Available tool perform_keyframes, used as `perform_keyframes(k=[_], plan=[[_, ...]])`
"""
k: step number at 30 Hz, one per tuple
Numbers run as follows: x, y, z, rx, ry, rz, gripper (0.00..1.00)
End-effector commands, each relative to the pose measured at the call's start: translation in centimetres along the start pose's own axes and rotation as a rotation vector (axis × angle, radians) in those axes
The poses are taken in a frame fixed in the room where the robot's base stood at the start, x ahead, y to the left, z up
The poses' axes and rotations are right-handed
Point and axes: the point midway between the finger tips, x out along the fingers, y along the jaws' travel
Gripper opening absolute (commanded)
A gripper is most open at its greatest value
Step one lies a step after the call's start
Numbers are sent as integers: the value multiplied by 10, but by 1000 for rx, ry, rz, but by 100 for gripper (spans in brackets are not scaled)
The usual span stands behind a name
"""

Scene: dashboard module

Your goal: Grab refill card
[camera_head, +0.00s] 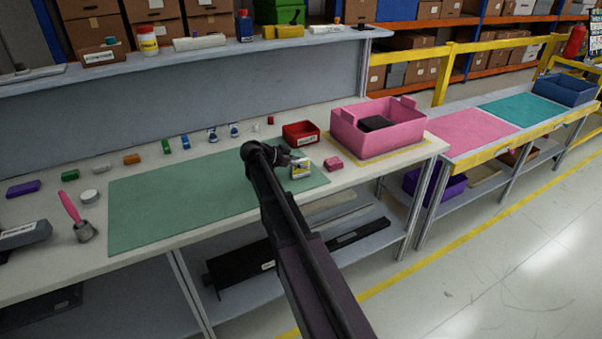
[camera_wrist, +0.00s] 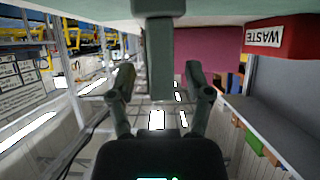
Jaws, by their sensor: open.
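A small upright white piece with yellow marks (camera_head: 300,169), which looks like the refill card, stands near the right end of the green mat (camera_head: 190,195). My gripper (camera_head: 291,160) is low over the mat, right beside it. In the wrist view, which is upside down, my gripper (camera_wrist: 162,82) is open. A grey-green upright piece on a wider base (camera_wrist: 160,55) lies between the fingers, with gaps on both sides. I cannot tell if it is the card's edge or its holder. No finger visibly touches it. My arm hides part of the mat.
A red bin (camera_head: 301,132), labelled WASTE in the wrist view (camera_wrist: 285,37), stands behind my gripper. A pink crate (camera_head: 376,140) with a dark item inside is to the right. Several small items line the mat's back edge.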

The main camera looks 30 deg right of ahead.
Motion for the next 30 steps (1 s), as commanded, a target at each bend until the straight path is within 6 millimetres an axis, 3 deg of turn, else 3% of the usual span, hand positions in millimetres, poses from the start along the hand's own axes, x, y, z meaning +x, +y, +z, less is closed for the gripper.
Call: perform_keyframes(k=[19,20,26,30], plan=[[5,0,0,-1,0,0,65],[5,0,0,-1,0,0,59],[5,0,0,-1,0,0,0],[5,0,0,0,0,0,0]])
